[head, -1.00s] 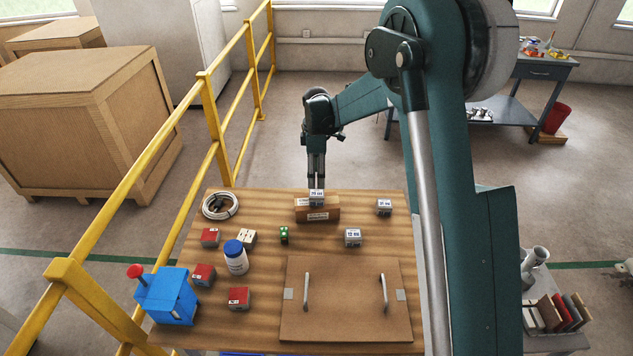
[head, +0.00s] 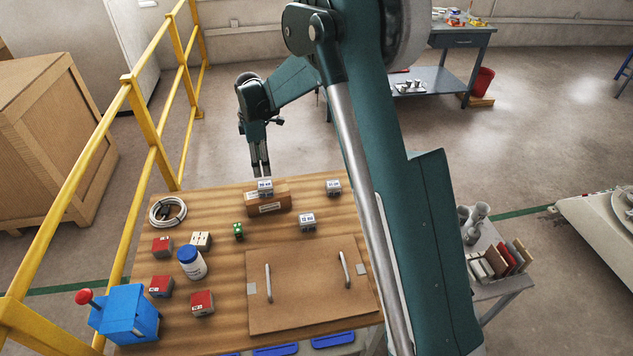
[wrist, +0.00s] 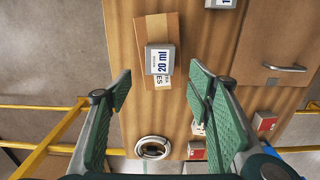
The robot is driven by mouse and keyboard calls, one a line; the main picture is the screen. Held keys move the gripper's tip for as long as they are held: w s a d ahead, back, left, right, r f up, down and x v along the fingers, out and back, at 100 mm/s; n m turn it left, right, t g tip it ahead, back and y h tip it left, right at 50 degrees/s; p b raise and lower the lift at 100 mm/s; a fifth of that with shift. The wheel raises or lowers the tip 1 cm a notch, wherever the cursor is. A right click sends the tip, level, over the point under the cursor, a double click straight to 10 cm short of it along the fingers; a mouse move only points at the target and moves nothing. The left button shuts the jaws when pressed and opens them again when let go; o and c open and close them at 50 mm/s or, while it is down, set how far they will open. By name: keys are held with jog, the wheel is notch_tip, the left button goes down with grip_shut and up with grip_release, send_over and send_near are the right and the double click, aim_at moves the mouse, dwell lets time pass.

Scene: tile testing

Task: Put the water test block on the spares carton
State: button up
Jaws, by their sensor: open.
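The grey-and-white block (head: 265,188) marked "20 ml", which appears to be the water test block, rests on top of the brown spares carton (head: 271,204). In the wrist view, the block (wrist: 161,60) sits on the carton (wrist: 140,35) near one end, covering part of its label. My gripper (head: 262,174) is open and empty, just above and behind the block in the head view. In the wrist view, its green-padded fingers (wrist: 160,76) stand well apart, with the block showing between them.
Two similar blocks stand to the right (head: 334,187) and front right (head: 307,221). A handled board (head: 315,285) lies at the front. Red blocks (head: 162,247), a bottle (head: 191,263), a cable coil (head: 168,212) and a blue box (head: 125,313) fill the left. A yellow railing (head: 147,120) runs alongside.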

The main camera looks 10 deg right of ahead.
jog(key=s+d+r+m+t, duration=0.2)
jog(key=s+d+r+m, duration=0.2)
jog(key=s+d+r, duration=0.5)
jog(key=s+d+r+m+t, duration=0.1)
jog(key=s+d+r+m, duration=0.45)
jog(key=s+r, duration=0.65)
jog(key=s+d+m+t, duration=0.2)
jog(key=s+d+m, duration=0.2)
jog(key=s, duration=0.8)
jog(key=s+d+f+m+t, duration=0.1)
jog(key=s+d+m, duration=0.3)
jog(key=s, duration=0.9)
jog(key=shift+d+f+t, duration=0.2)
jog(key=shift+d+t, duration=0.4)
jog(key=shift+d, duration=0.2)
